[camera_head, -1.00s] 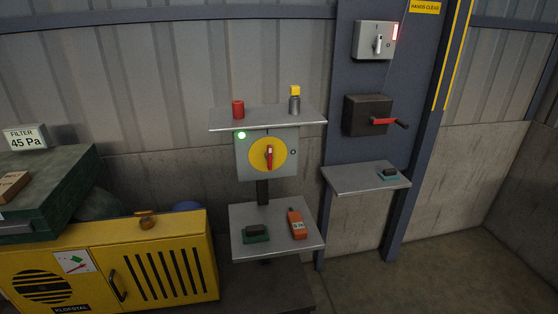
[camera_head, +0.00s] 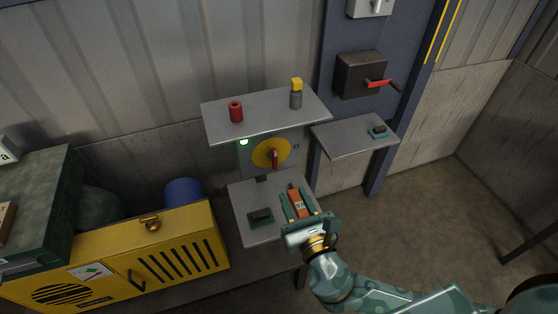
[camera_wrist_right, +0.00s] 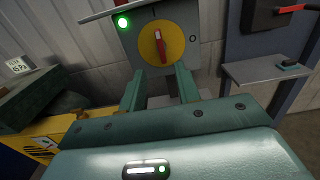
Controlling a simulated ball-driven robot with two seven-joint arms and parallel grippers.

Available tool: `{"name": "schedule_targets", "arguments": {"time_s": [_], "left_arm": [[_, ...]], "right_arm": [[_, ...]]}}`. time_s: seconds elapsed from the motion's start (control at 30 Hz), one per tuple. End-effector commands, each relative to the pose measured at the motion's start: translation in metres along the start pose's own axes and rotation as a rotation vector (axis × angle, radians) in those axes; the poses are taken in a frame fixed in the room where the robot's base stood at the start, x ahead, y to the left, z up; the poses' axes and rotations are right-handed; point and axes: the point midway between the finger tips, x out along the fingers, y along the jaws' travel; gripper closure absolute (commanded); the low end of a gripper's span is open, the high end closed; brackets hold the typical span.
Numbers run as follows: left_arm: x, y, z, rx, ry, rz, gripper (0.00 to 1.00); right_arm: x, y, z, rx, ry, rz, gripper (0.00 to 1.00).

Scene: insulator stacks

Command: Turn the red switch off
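The red switch handle (camera_head: 275,158) sits on a yellow disc (camera_head: 262,153) on a grey box under the upper shelf. It also shows in the right wrist view (camera_wrist_right: 160,45), standing nearly upright, with a "0" mark to its right. A green lamp (camera_wrist_right: 122,23) is lit at the box's upper left. My right gripper (camera_head: 297,202) is open, below and in front of the switch, apart from it. Nothing shows between its fingers (camera_wrist_right: 160,84) in the wrist view; in the head view the orange meter shows between them. My left gripper is out of view.
The upper shelf (camera_head: 222,122) over the switch bears a red cylinder (camera_head: 236,111) and a yellow-topped grey one (camera_head: 296,95). The lower shelf (camera_head: 245,195) holds the orange meter (camera_head: 298,203) and a dark block (camera_head: 261,216). A black box (camera_head: 358,75) with a red-handled crank is at right.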

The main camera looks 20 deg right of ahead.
Motion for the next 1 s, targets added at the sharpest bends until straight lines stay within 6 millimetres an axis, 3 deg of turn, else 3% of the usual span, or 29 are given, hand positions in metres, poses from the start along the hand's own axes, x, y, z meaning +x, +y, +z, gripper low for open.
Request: {"name": "schedule_targets", "arguments": {"time_s": [0.2,0.4,0.6,0.87,0.9,1.0], "left_arm": [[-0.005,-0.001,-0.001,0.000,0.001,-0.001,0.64],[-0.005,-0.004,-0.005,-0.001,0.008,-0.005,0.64],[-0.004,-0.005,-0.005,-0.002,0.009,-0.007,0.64],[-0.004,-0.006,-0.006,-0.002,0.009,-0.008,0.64],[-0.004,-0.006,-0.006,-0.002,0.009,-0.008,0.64],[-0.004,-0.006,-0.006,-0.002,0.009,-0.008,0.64]], "right_arm": [[0.059,0.000,0.002,0.000,-0.003,-0.002,0.67],[0.097,0.000,0.000,0.002,0.000,0.000,0.67],[0.115,0.000,0.000,0.004,0.002,-0.001,0.67],[0.116,0.000,-0.001,0.004,0.003,-0.001,0.67],[0.116,0.000,-0.001,0.004,0.003,-0.001,0.70],[0.116,0.000,-0.001,0.004,0.003,-0.001,0.98]]}}
